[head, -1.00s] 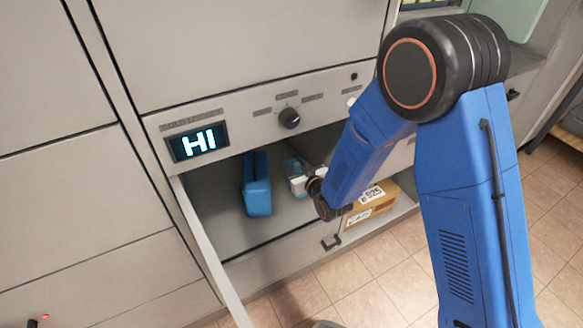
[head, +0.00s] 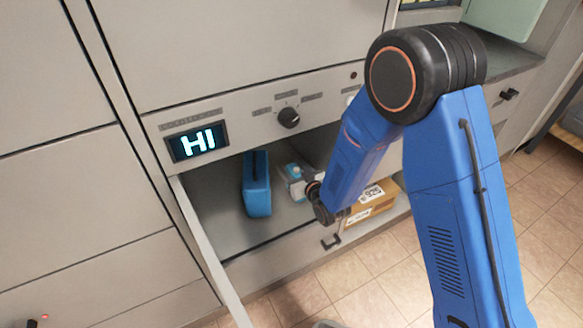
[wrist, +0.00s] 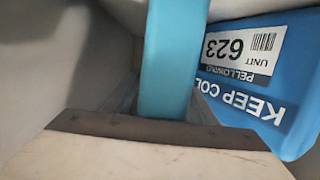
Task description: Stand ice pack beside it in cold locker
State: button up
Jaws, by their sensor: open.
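A blue bag (head: 257,185) stands in the open locker in the head view. In the wrist view its label (wrist: 240,50) reads KEEP COLD and UNIT 623, upside down, at the right. The light-blue ice pack (head: 292,170) is right of the bag, apart from it in the head view. In the wrist view the ice pack (wrist: 174,60) runs down the middle to my finger pad. My gripper (head: 299,189) is inside the locker at the ice pack, with its jaws open. My arm partly hides it, and whether the pads touch the pack is unclear.
The locker floor (head: 215,220) is bare left of the bag. An open door (head: 210,255) stands at the locker's left edge. A labelled cardboard box (head: 385,205) sits to the right behind my arm. A panel with an HI display (head: 198,142) and knob (head: 289,117) is above.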

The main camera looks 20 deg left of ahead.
jog(key=v, duration=1.2)
jog(key=shift+r, duration=0.2)
